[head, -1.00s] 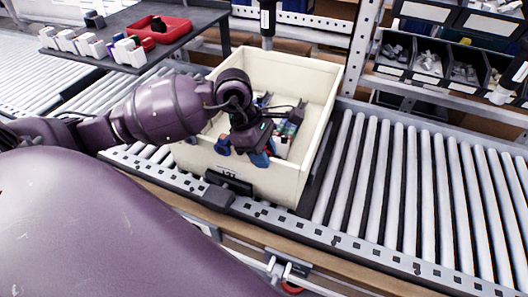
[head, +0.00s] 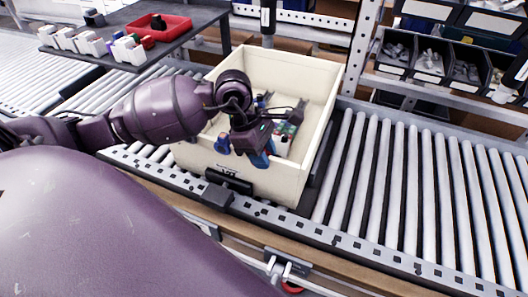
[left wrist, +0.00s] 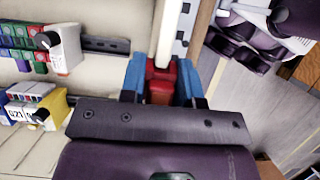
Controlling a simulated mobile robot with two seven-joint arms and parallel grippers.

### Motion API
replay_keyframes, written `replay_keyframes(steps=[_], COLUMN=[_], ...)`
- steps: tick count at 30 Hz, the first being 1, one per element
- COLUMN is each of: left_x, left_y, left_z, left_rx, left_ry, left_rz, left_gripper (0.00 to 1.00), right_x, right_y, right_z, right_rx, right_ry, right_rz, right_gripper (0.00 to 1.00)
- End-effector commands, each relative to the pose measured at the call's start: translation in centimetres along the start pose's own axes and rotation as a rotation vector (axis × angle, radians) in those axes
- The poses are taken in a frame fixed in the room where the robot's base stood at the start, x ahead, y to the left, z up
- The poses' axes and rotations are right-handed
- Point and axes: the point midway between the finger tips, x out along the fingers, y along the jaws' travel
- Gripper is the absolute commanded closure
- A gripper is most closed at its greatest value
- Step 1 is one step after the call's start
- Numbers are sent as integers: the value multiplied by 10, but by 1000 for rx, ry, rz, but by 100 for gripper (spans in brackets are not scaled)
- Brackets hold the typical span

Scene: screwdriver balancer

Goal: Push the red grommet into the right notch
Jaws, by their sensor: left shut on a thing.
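My left gripper (head: 242,151) is at the near wall of the cream crate (head: 283,183), with its blue fingertips low at the rim. In the left wrist view my left gripper (left wrist: 160,78) is shut on the red grommet (left wrist: 160,86), which sits between the two blue fingers. The grommet is at the crate's wall in that view; whether it touches or sits in a notch I cannot tell. In the head view the gripper hides the grommet. The right notch cannot be made out. My right gripper is in neither view.
Inside the crate lie coloured boxes and a white-and-dark part (left wrist: 65,45). The crate stands on a roller conveyor (head: 400,180), with free rollers to its right. A red tray (head: 160,31) is on a dark shelf at the back left. Parts bins (head: 428,62) stand at the back right.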

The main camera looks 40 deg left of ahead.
Motion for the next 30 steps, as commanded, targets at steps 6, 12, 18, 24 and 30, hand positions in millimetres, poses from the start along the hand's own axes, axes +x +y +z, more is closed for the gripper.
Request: replay_keyframes(steps=[6,12,18,24,30], left_x=[0,-1,-1,-2,-2], left_y=[0,1,2,2,2], left_z=[0,0,0,1,1], left_rx=[0,1,3,3,3], left_ry=[-1,-1,-1,-2,-2], left_rz=[1,4,7,9,9], left_gripper=[98,98,98,98,55], right_x=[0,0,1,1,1], right_y=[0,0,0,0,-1], right_z=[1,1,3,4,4], right_rx=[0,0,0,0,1], right_ry=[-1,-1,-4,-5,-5], right_rz=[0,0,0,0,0], right_gripper=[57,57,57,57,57])
